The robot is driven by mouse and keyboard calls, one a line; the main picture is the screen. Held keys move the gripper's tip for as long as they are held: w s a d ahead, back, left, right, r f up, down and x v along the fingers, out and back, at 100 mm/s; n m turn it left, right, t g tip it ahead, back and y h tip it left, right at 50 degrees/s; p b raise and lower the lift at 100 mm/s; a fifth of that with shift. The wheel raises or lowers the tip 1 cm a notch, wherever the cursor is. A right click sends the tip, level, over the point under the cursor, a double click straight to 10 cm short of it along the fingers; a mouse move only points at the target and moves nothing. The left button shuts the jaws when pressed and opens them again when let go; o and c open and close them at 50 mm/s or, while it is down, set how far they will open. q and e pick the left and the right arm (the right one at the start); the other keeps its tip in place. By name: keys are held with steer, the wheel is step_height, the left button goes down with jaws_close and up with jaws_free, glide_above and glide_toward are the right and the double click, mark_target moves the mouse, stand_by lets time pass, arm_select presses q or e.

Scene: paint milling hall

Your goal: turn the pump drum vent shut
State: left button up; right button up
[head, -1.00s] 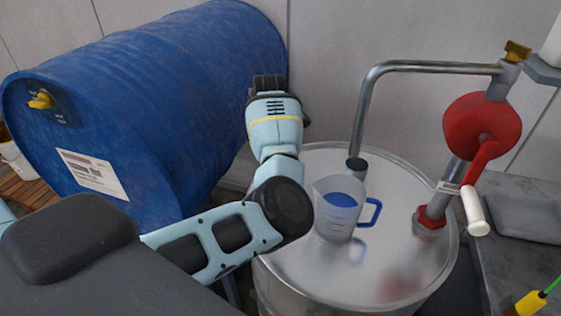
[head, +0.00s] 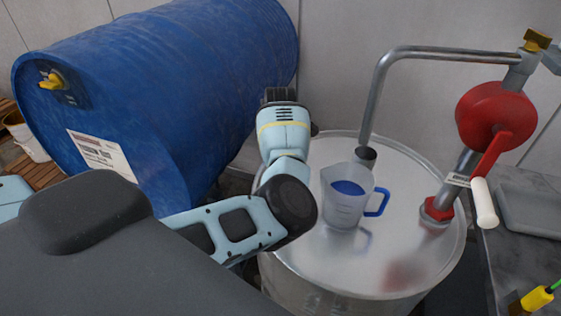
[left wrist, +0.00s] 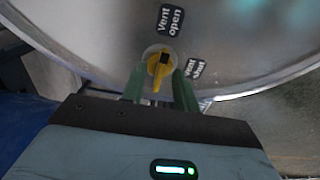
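The steel pump drum (head: 390,260) stands at centre right in the head view; its rim and lid (left wrist: 225,75) fill the top of the left wrist view. The vent knob (left wrist: 158,67) is yellow with a black part on top, its yellow end pointing toward my gripper. A "Vent open" label (left wrist: 171,20) lies beyond it and a "Vent shut" label (left wrist: 194,68) to its right. My left gripper (left wrist: 160,75) is open, its green fingers on either side of the knob with gaps visible. In the head view my wrist hides the fingers and knob. My right gripper is out of view.
A jug (head: 346,200) with blue contents stands on the drum lid. A red hand pump (head: 495,115) with a bent steel pipe (head: 378,85) rises from the lid. A large blue drum (head: 170,90) lies at left. A grey bench (head: 515,235) is at right.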

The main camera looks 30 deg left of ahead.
arm_select(q)
steer(key=shift+f, duration=0.1)
jaws_close()
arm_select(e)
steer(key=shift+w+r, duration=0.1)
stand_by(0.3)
arm_select(q)
steer(key=m+p, duration=0.1)
steer(key=m, duration=0.1)
steer(key=shift+m, duration=0.3)
steer(key=m+p, duration=0.1)
steer(key=m, duration=0.1)
steer(key=shift+m, duration=0.3)
steer(key=shift+a+m, duration=0.1)
steer(key=shift+m, duration=0.8)
steer(key=m, duration=0.4)
steer(key=shift+m, duration=0.3)
steer(key=m, duration=0.6)
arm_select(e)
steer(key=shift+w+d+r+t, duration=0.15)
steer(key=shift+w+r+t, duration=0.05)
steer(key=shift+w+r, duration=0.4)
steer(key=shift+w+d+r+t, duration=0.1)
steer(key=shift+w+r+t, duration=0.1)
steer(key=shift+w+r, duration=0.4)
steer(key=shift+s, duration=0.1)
